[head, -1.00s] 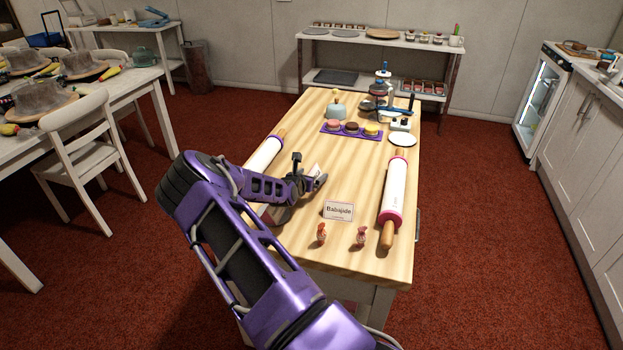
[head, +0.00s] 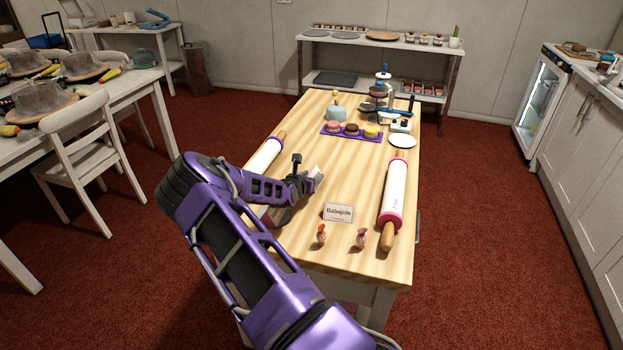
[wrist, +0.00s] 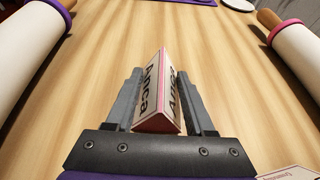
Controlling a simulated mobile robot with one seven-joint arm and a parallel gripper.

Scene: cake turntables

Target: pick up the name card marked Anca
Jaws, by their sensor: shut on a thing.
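The name card marked Anca (wrist: 153,92) is a folded white tent card with a pink edge, and the name reads on both slopes in the wrist view. My gripper (wrist: 161,95) is shut on it, with one dark finger along each side. In the head view my gripper (head: 312,178) is over the left-middle of the wooden table, and the card (head: 317,171) shows as a small pale shape at the fingers. I cannot tell whether the card touches the table.
A card marked Babajide (head: 338,212) stands near the front, behind two small wrapped sweets (head: 321,235). Rolling pins lie at the right (head: 394,195) and left (head: 266,156). A purple tray (head: 331,134) with macarons is farther back. The table's middle is clear.

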